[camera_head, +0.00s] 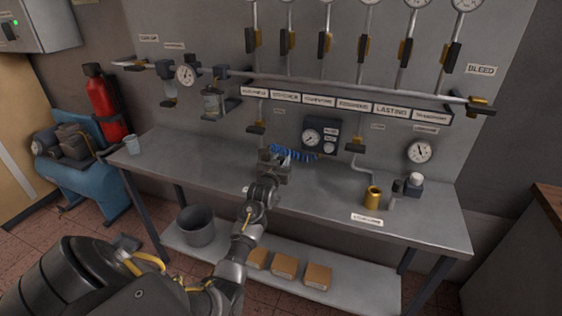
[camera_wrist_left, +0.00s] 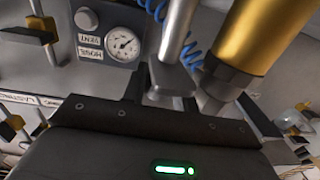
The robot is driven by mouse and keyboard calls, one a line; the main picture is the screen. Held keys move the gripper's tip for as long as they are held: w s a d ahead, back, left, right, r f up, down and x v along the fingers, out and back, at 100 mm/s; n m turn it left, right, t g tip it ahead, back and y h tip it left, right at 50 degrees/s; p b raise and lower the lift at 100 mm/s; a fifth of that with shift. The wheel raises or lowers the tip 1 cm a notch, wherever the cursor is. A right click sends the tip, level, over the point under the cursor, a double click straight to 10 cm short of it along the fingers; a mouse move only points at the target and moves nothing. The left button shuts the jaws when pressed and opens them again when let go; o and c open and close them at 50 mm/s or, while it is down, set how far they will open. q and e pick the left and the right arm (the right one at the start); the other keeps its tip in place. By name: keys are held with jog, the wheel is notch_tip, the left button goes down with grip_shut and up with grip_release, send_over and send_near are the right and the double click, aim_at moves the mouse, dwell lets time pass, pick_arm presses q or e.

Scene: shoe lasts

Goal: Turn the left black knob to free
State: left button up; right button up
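A dark panel (camera_head: 336,133) on the back wall carries a round gauge (camera_head: 312,138) and small labels. In the left wrist view the gauge (camera_wrist_left: 122,44) sits beside labels that appear upside down, with a pale round knob (camera_wrist_left: 86,18) near them. I cannot tell which part is the left black knob. My left gripper (camera_head: 274,158) is over the bench, in front of and left of the panel. Its finger opening is unclear. My right gripper is out of view.
A blue coiled hose (camera_head: 300,154) lies just behind my left gripper. A brass cup (camera_head: 373,197) stands on the bench (camera_head: 220,160) at right. A brass cylinder (camera_wrist_left: 265,35) and a grey rod (camera_wrist_left: 177,35) are close to the left wrist. The left bench is mostly clear.

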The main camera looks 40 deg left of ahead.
pick_arm(q)
jog(key=shift+n+g+y, duration=0.5)
jog(key=shift+n+y, duration=0.3)
jog(key=shift+y, duration=0.4)
jog(key=o, duration=0.7)
jog(key=shift+c, duration=0.2)
jog(key=shift+s, duration=0.1)
jog(key=shift+s+d+f, duration=0.1)
jog(key=shift+s+d, duration=0.1)
jog(key=shift+s, duration=0.05)
jog(key=b+v, duration=0.1)
jog(key=v, duration=0.9)
jog(key=shift+b, duration=0.35)
